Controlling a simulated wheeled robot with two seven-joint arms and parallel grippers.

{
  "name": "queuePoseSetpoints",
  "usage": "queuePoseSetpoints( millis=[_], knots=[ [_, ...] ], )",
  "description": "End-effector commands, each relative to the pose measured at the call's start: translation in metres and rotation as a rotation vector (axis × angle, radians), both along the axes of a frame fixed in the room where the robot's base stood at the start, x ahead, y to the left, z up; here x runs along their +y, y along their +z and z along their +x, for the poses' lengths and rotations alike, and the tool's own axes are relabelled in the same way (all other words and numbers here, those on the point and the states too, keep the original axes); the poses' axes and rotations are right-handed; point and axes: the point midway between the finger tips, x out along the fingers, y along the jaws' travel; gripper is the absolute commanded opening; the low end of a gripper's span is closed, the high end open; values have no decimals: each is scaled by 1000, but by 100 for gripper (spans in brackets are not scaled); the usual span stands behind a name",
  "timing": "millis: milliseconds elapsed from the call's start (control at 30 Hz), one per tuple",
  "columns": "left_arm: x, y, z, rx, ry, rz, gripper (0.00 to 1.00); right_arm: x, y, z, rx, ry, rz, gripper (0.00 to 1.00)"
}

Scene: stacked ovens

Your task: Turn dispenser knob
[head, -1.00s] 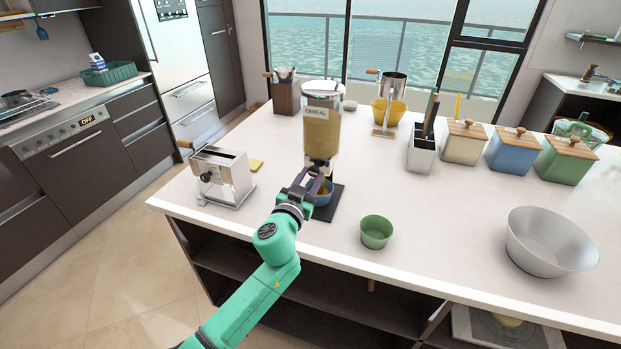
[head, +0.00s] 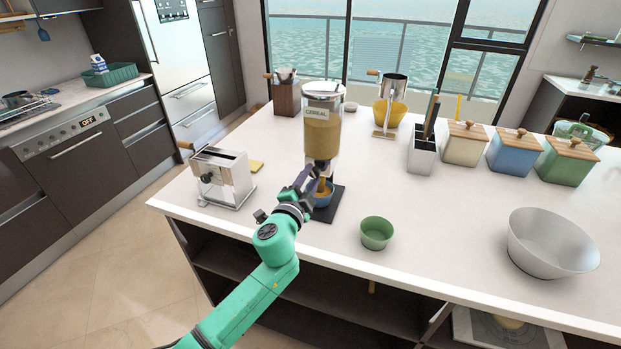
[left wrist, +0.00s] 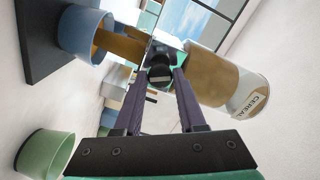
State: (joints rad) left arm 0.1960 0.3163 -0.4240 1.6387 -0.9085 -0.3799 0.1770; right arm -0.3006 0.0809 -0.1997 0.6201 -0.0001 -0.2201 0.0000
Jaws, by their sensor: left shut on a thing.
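The cereal dispenser (head: 322,133) stands on the white island counter, with a clear hopper of tan cereal and a label. It also shows sideways in the left wrist view (left wrist: 205,80). My left gripper (head: 314,178) is at the dispenser's front, below the hopper. In the left wrist view its fingers are shut on the dark dispenser knob (left wrist: 160,73). A brown stream of cereal (left wrist: 122,46) runs from the outlet into the blue bowl (head: 324,200) on the dark base. The gripper hides the knob in the head view. My right gripper is not in view.
A green bowl (head: 376,233) stands just right of the dispenser base, and a large metal bowl (head: 550,243) farther right. A silver hand-cranked machine (head: 222,178) stands to the left. Wooden-lidded canisters (head: 512,152) line the back right. The counter's front middle is clear.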

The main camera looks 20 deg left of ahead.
Motion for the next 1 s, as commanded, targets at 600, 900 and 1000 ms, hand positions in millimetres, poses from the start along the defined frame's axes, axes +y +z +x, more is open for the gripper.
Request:
queuePoseSetpoints(
  millis=[600, 900, 1000],
  knots=[
    [0, 0, 0, -26, -1, 437, 0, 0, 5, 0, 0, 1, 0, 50],
    [0, 0, 0, -30, -1, 491, 0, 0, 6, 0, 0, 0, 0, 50],
    [0, 0, 0, -30, -1, 493, 0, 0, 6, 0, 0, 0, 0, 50]
  ],
)
